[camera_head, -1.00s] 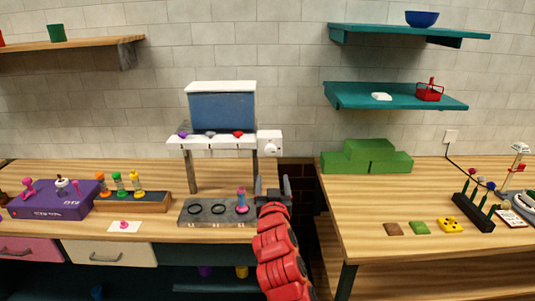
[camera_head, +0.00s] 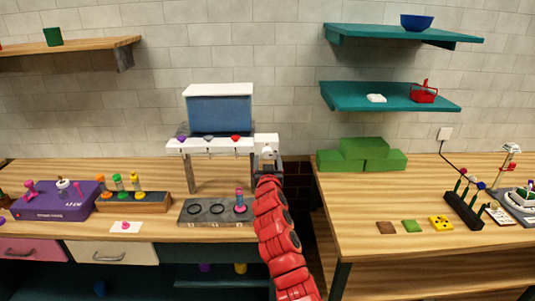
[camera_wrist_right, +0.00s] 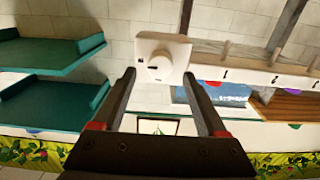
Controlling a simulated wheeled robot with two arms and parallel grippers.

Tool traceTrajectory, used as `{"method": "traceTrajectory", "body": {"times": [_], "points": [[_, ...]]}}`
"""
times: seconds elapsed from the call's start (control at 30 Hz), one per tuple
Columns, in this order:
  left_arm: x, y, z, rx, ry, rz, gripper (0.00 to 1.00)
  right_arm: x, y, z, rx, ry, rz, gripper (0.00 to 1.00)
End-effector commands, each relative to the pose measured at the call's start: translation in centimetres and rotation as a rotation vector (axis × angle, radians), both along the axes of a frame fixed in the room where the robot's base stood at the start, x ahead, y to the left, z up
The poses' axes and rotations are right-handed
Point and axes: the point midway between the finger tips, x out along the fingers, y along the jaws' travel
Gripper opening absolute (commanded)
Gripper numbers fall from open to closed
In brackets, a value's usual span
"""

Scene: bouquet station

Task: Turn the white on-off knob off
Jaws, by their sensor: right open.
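The white on-off knob (camera_head: 267,151) is on a white box (camera_head: 270,138) at the right end of the dispenser's white crossbar (camera_head: 210,147). In the right wrist view the round knob (camera_wrist_right: 158,67) sits on its square white plate, with a small dark mark beside it. My right gripper (camera_head: 268,162) is open in front of the knob and partly covers it. In the wrist view its two fingertips (camera_wrist_right: 159,76) appear on either side of the knob, with gaps; contact is not visible. My left gripper is out of view.
Below the crossbar a grey base (camera_head: 198,219) has dark rings and a pink-and-blue vial (camera_head: 239,201) at its right end. A blue tank (camera_head: 220,113) is above. Green blocks (camera_head: 365,163) stand on the right table, beyond a gap. Teal shelves (camera_head: 375,98) hang at the upper right.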

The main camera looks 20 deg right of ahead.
Motion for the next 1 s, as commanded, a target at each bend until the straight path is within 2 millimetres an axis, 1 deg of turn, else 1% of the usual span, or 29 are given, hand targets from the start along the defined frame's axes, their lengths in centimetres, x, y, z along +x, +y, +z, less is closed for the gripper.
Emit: {"method": "traceTrajectory", "body": {"times": [0.1,0.3,0.67,0.7,0.77,0.8,0.87,1.0], "points": [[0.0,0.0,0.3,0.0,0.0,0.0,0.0,1.2,-0.4,0.3,0.0,-0.003,-0.003,0.75],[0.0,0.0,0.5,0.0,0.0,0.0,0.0,2.2,-0.7,0.0,-0.001,0.0,-0.002,0.75],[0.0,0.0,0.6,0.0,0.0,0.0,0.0,2.5,-0.7,0.1,-0.002,-0.003,0.001,0.75],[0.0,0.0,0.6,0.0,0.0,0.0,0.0,2.5,-0.7,0.1,-0.002,-0.003,0.0,0.73],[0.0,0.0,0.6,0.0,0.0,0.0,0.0,2.5,-0.7,0.1,-0.002,-0.002,0.0,0.62],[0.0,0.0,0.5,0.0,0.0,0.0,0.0,2.5,-0.7,0.1,-0.002,-0.002,0.0,0.55],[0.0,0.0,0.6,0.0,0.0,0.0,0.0,2.5,-0.7,0.1,-0.002,-0.002,0.0,0.44],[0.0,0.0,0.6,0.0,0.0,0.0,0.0,2.5,-0.7,0.1,-0.002,-0.002,0.0,0.19]]}}
